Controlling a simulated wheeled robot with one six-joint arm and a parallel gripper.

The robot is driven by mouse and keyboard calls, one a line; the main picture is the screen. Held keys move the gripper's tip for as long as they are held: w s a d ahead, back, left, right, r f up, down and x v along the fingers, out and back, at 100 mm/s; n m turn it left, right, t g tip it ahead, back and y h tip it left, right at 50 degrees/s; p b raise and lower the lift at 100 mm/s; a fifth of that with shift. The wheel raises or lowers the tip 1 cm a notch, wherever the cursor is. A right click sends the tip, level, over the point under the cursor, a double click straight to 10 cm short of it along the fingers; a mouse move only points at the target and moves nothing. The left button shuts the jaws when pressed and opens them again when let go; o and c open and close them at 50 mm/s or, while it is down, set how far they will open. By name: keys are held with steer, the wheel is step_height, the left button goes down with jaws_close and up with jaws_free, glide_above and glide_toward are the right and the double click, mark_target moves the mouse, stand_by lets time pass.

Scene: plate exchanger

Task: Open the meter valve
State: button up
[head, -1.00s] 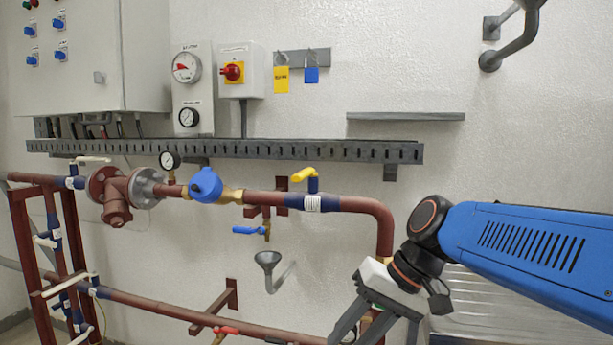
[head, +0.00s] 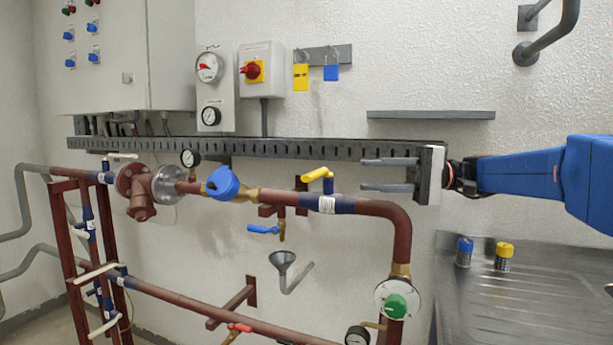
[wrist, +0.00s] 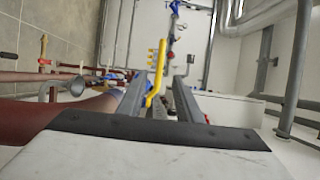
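A valve with a yellow lever handle (head: 318,174) sits on the blue section of the upper pipe, right of the blue round meter (head: 222,183). I take it for the meter valve. The lever points left and toward me from its stem; its exact angle to the pipe is hard to tell. My gripper (head: 362,174) is open and empty, right of the lever and at about its height in the head view, fingers pointing left. In the wrist view the yellow lever (wrist: 157,70) shows between the fingers, beyond their tips. I see no contact.
The brown pipe (head: 385,208) bends down just below my gripper. A slotted cable tray (head: 270,148) runs along the wall behind. A blue-handled small valve (head: 263,229) and a funnel (head: 282,259) hang below. A metal sink (head: 480,300) stands lower right.

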mark_target(319, 175)
steer(key=a, duration=1.7)
steer(key=shift+s+a, duration=0.15)
steer(key=shift+s, duration=0.25)
jaws_close()
